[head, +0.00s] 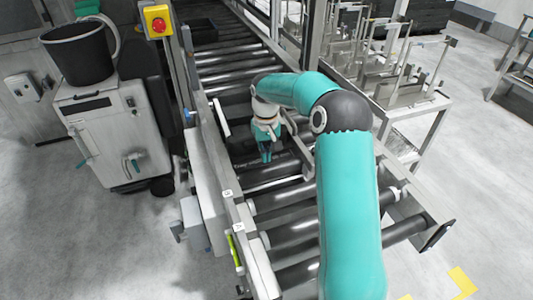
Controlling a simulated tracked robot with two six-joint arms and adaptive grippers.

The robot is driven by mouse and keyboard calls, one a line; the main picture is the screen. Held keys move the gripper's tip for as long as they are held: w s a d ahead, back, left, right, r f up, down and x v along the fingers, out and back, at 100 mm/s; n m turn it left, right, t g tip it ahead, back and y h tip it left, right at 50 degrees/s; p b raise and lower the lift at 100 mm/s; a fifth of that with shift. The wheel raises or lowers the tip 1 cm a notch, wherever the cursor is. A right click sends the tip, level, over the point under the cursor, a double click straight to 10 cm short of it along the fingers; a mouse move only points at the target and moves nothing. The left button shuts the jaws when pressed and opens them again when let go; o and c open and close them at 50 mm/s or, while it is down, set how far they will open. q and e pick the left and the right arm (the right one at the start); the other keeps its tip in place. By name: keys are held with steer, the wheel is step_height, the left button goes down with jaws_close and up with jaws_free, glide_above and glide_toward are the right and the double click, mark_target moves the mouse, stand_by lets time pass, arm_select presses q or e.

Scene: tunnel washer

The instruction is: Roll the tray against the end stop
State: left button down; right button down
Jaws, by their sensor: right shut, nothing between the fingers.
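A roller conveyor (290,232) runs from the near right to the far left. A dark, low, open tray-like box (200,32) sits on its far rollers. A dark strip (284,166) with small lettering crosses the conveyor by my right gripper; I cannot tell if it belongs to a tray. My right gripper (265,158) points down over the middle of the conveyor, shut and empty, close to that strip; contact cannot be told. My right arm hides part of the rollers. I cannot make out the end stop for certain. My left gripper is out of view.
Metal side rails (227,185) border the rollers. A grey cabinet with a black bucket (77,55) stands left, near a yellow box with a red button (157,22). A metal rack (405,85) stands right. A black plate (438,236) marks the near right rail end.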

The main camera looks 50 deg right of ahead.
step_height(320, 180, up, 10)
steer(key=shift+s, duration=0.2)
steer(key=shift+a, duration=0.1)
